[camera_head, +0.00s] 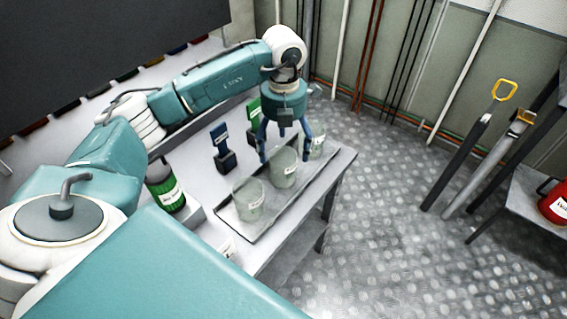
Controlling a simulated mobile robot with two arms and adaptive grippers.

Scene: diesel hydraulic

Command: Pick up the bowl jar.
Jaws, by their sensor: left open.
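Three clear glass jars with white labels stand on a flat tray (238,232) on the grey table. One jar (248,200) is at the near left, one jar (284,168) in the middle, and one jar (317,147) at the far right, partly behind a finger. I cannot tell from the labels which is the bowl jar. My left gripper (284,158) points down over the middle and far jars, its fingers spread open. No jar is visibly held. Whether the fingers touch a jar is unclear. My right gripper is not in view.
A green bottle (165,188), a dark blue tool (222,150) on a stand and a green item (254,108) stand behind the tray. The table's right edge (335,185) is close to the jars. A red can (552,202) sits on a far-right shelf.

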